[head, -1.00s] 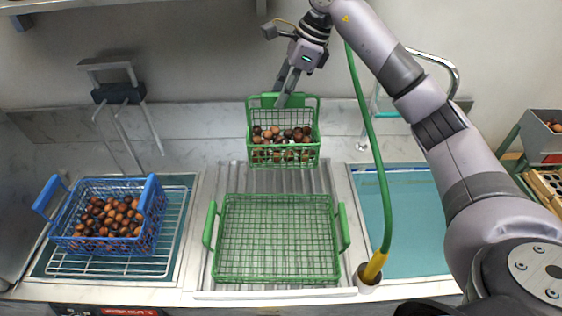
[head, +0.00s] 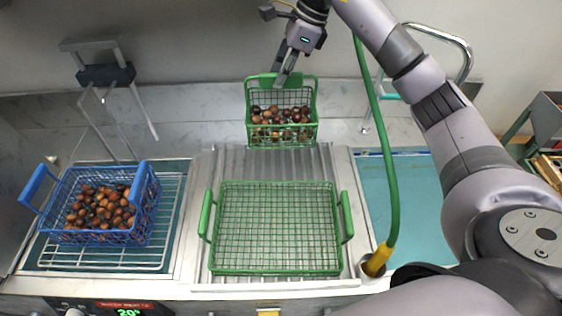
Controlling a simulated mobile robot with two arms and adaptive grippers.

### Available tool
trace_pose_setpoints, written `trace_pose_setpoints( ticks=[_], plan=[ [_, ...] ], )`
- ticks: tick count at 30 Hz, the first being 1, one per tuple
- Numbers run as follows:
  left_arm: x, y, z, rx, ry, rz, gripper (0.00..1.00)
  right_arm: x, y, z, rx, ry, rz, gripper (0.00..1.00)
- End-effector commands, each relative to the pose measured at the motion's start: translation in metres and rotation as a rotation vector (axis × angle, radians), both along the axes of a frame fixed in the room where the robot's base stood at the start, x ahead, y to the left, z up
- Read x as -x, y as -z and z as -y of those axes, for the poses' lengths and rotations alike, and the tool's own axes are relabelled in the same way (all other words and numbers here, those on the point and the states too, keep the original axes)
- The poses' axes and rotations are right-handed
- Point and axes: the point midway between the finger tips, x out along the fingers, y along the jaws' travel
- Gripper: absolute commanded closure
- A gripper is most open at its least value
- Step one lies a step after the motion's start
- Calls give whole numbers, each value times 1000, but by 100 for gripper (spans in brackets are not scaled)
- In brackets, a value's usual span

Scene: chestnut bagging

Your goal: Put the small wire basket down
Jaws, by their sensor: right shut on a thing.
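The small wire basket (head: 282,134) is green and holds several brown chestnuts. It is at the back middle, over the far end of the ribbed metal drainboard, close to the back ledge. My right gripper (head: 285,78) is shut on its far green rim or handle, from above. The basket looks level; I cannot tell whether its bottom touches the surface. My left gripper is not in view.
A larger empty green wire basket (head: 278,272) lies on the drainboard in front. A blue basket (head: 148,200) of chestnuts stands on a wire rack at left. A green hose (head: 390,190) hangs at right, beside a teal basin (head: 420,215).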

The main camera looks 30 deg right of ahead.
Motion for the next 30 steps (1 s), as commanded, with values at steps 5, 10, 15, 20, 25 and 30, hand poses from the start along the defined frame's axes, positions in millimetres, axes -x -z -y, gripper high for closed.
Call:
trace_pose_setpoints(
  ticks=[5, 10, 15, 20, 25, 30],
  plan=[
    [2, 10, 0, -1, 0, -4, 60, 0, 23, -1, -4, 0, 2, 100],
    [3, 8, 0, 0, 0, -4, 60, 0, 39, 0, -3, 0, 0, 100],
    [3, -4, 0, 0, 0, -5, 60, 1, 68, -1, -3, 0, -2, 100],
    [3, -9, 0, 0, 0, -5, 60, 0, 89, 0, -3, 0, 3, 100],
    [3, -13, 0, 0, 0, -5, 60, 0, 101, -1, -3, 0, 1, 100],
    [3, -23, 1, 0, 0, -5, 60, 0, 124, -1, -3, 1, 0, 100]
  ],
)
